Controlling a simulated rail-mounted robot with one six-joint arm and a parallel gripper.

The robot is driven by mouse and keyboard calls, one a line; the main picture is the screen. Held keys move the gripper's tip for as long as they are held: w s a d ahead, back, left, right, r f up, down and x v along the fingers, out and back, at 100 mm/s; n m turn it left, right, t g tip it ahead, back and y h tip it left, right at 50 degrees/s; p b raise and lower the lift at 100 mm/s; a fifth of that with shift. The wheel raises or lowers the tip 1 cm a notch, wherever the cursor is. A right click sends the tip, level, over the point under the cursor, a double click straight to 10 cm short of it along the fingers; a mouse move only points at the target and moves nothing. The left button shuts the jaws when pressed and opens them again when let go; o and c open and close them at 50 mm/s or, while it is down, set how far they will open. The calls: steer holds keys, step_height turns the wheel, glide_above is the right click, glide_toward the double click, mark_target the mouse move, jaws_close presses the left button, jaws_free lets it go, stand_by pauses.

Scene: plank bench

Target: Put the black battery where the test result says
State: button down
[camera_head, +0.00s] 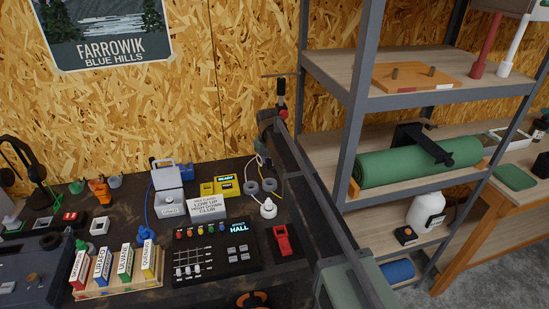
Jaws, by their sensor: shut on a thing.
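My gripper (281,94) is small in the picture, at the far end of my arm, in front of the chipboard wall and left of the shelf post. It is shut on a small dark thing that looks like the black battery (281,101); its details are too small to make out. No other black battery is clear on the bench. The yellow tester (229,191) stands at the back of the bench, and its lit display reads READY. A white sign (208,207) in front of it has lines reading LOW UP and HIGH DOWN.
An open-lidded pale box (168,199) stands left of the tester. The shelf unit (352,110) holds a green roll (400,167).

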mark_target(269, 168)
steer(key=shift+s+a, duration=0.1)
steer(key=shift+a, duration=0.15)
step_height(269, 168, down, 6)
steer(key=b, duration=0.6)
stand_by(1.3)
steer(key=shift+f+b, duration=0.35)
steer(key=shift+b, duration=0.05)
steer(key=shift+f+b, duration=1.15)
steer(key=c, duration=0.8)
jaws_free()
steer(key=shift+r, duration=0.1)
steer(key=r+p, duration=0.5)
steer(key=s+r+p, duration=0.1)
steer(key=r+p, duration=0.1)
steer(key=p, duration=0.1)
steer(key=shift+r, duration=0.4)
steer(key=shift+w+f, duration=0.1)
steer(key=shift+f, duration=0.1)
